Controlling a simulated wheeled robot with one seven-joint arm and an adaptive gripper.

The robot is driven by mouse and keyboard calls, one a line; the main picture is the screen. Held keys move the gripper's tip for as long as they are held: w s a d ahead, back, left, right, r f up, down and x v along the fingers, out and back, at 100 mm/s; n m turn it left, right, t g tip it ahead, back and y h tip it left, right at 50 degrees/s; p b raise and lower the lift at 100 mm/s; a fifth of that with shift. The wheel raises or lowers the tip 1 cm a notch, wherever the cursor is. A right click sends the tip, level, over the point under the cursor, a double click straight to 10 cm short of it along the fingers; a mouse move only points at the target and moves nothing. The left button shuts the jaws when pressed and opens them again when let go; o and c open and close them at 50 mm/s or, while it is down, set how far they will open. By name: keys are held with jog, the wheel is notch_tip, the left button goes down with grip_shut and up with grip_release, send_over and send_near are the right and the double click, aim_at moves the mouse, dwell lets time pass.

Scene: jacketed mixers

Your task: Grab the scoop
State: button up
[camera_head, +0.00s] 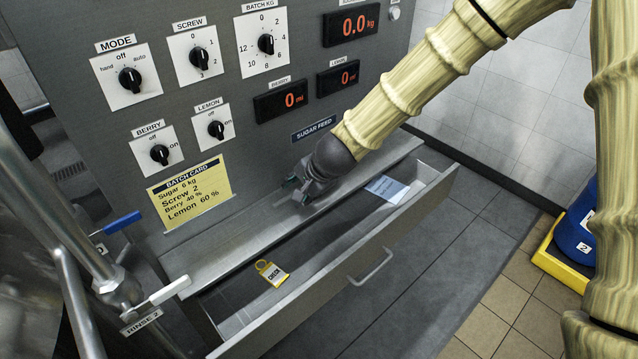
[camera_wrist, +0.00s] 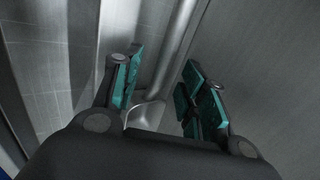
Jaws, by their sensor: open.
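My gripper (camera_head: 297,190) is at the ledge above the open drawer, below the sugar feed label. In the wrist view my gripper (camera_wrist: 160,88) is open, with teal pads on both fingers. Between and beyond the fingers is a grey metal piece that looks like the scoop (camera_wrist: 146,112), with a rounded pale end low and a long bar running up. It seems to lie between the pads, but I cannot tell whether either pad touches it. In the head view I cannot make the scoop out; my gripper may hide it.
The open drawer (camera_head: 330,300) holds a yellow check tag (camera_head: 271,272) and a pale blue paper (camera_head: 387,188). The control panel (camera_head: 225,75) rises behind. Pipes with a blue-handled valve (camera_head: 122,222) stand left. A blue drum (camera_head: 577,228) on a yellow base stands right.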

jog(key=shift+x, duration=1.1)
grip_shut()
